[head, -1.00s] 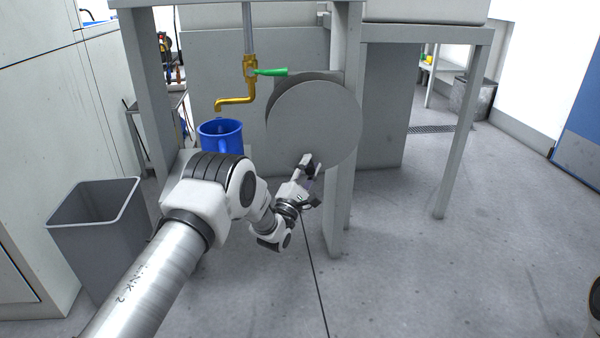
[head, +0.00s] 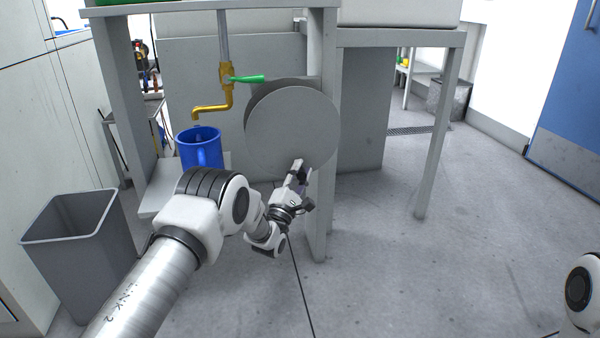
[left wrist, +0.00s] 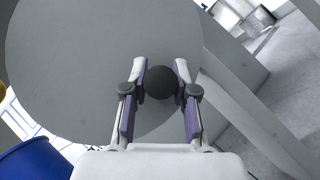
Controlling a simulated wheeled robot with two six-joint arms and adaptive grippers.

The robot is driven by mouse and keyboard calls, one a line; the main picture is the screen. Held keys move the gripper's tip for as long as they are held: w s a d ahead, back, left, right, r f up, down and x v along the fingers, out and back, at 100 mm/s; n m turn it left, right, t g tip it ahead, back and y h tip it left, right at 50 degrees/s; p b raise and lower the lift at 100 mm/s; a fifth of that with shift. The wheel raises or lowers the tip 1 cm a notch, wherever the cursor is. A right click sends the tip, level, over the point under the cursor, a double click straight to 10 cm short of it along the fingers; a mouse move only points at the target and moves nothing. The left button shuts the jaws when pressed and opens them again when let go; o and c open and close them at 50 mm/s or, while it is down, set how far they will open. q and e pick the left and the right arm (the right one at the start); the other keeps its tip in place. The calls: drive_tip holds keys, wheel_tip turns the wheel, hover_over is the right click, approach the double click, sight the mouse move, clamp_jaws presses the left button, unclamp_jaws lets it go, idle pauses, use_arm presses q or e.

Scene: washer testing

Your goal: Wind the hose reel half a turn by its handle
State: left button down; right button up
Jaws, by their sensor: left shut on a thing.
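The hose reel (head: 285,125) is a large grey disc beside a grey post, and its face also fills much of the left wrist view (left wrist: 80,60). Its handle is a dark round knob (left wrist: 160,82) standing out from the face near the edge. My left gripper (head: 300,172) is at the lower right of the disc. In the left wrist view its two fingers (left wrist: 161,85) are on either side of the knob, shut on it. In the head view the gripper hides the knob. Only a white part of my right arm shows at the lower right; its gripper is out of view.
A brass tap (head: 226,78) with a green lever (head: 248,79) is left of the reel. A blue mug (head: 200,148) stands below it, close to my left arm. A grey bin (head: 75,235) is at the left. The floor (head: 430,270) at the right is open.

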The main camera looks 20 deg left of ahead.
use_arm(q)
drive_tip(key=c, duration=0.9)
unclamp_jaws()
drive_tip(key=shift+f, duration=0.1)
drive_tip(key=v, duration=1.2)
drive_tip(key=shift+d, duration=0.1)
